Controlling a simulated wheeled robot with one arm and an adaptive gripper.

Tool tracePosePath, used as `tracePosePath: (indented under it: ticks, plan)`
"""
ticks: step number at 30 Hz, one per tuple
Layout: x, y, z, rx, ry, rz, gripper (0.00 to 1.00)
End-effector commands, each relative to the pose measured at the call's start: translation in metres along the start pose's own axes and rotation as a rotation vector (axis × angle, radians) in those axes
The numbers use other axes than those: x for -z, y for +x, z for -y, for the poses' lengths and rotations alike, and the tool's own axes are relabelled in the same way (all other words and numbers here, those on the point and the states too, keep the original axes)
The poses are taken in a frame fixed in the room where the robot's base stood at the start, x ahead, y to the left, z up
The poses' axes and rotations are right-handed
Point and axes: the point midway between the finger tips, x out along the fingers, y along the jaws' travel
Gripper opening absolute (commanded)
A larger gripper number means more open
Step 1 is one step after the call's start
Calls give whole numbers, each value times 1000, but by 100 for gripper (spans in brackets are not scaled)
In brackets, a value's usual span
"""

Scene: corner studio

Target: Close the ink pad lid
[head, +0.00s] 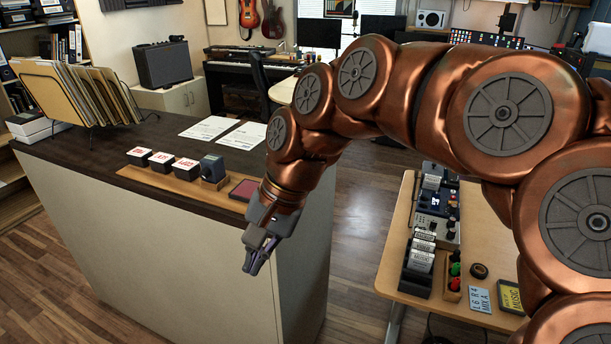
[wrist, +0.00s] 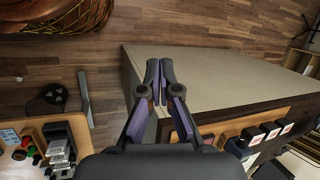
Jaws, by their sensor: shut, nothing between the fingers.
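The ink pad (head: 243,190) shows as a small dark-edged red square at the right end of a wooden tray (head: 160,180) on the dark counter top. A dark grey-blue block (head: 212,168) stands just left of it; I cannot tell whether this is the raised lid. My gripper (head: 254,262) hangs in front of the counter's pale side, below the top's edge and apart from the pad. Its fingers are together and empty in the wrist view (wrist: 160,68). My arm's end partly covers the area beside the pad.
Several white-topped stamps (head: 161,162) stand on the tray. Paper sheets (head: 210,128) and a folder rack (head: 80,95) are on the counter (head: 110,140). A wooden desk (head: 396,240) with equipment stands to the right. Open floor (head: 355,235) lies between counter and desk.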

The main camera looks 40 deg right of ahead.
Motion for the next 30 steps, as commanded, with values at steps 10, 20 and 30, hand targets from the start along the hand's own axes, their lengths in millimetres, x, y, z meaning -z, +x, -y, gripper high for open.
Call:
tracePosePath:
  ticks: [10, 20, 30]
  plan:
    - [138, -91, -15, 455, 856, 123, 0]
    - [223, -144, -103, 730, 1416, 305, 0]
    - [233, -139, -105, 757, 1483, 339, 0]
